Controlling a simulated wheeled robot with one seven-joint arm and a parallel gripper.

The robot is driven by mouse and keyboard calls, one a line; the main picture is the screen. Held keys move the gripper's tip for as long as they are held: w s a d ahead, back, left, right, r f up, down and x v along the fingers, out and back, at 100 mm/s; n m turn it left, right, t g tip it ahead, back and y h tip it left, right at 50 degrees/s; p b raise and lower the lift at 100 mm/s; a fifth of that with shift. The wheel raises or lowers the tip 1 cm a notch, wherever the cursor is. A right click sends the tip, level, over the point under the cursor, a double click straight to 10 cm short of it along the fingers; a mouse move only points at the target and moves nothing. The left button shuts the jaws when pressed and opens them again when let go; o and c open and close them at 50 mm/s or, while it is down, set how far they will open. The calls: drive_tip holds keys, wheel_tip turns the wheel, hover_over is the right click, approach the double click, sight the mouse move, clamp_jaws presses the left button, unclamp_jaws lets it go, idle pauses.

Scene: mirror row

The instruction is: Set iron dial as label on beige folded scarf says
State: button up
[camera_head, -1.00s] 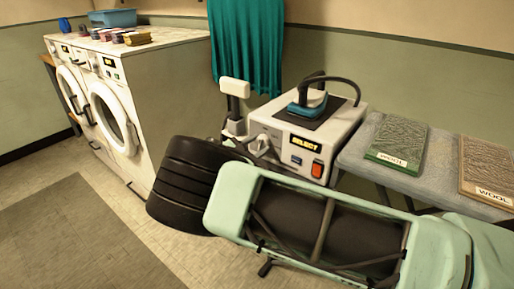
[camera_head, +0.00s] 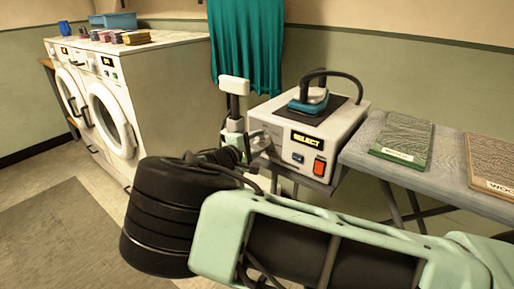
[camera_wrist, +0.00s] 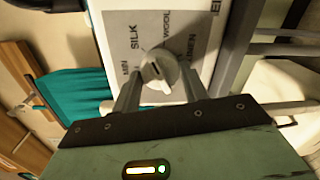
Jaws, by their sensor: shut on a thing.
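The iron dial (camera_wrist: 159,70) is a pale round knob on a grey plate marked MIN, SILK, WOOL and LINEN. My gripper (camera_wrist: 160,91) is shut on the dial, one finger on each side. I cannot tell exactly which mark its pointer meets. In the head view, the dial is on the left of the white iron station (camera_head: 335,125), whose display reads SELECT. The iron (camera_head: 308,100) rests on top. The beige folded scarf (camera_head: 494,155) lies at the right edge; its label (camera_head: 500,188) is cut off, with "WOO" readable.
A green folded scarf (camera_head: 404,140) with a blurred label lies beside the beige one on the grey ironing board (camera_head: 370,128). An orange switch (camera_head: 319,168) is on the station's front. Washing machines (camera_head: 130,90) stand left, and a teal curtain (camera_head: 245,45) hangs behind.

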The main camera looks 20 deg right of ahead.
drive_tip(key=m+b, duration=0.2)
drive_tip(key=m, duration=0.1)
drive_tip(key=shift+f, duration=0.2)
drive_tip(key=shift+s+r+m+t+y+b, duration=0.1)
drive_tip(key=shift+m+t+y+b, duration=0.2)
drive_tip(key=shift+m+b, duration=1.05)
drive_tip(key=shift+m, duration=0.35)
drive_tip(key=o, duration=1)
drive_tip(key=shift+r, duration=0.1)
drive_tip(key=p+v, duration=0.1)
drive_tip(key=v, duration=1.6)
drive_tip(key=shift+s+a, duration=0.1)
drive_tip(key=shift+a, duration=0.05)
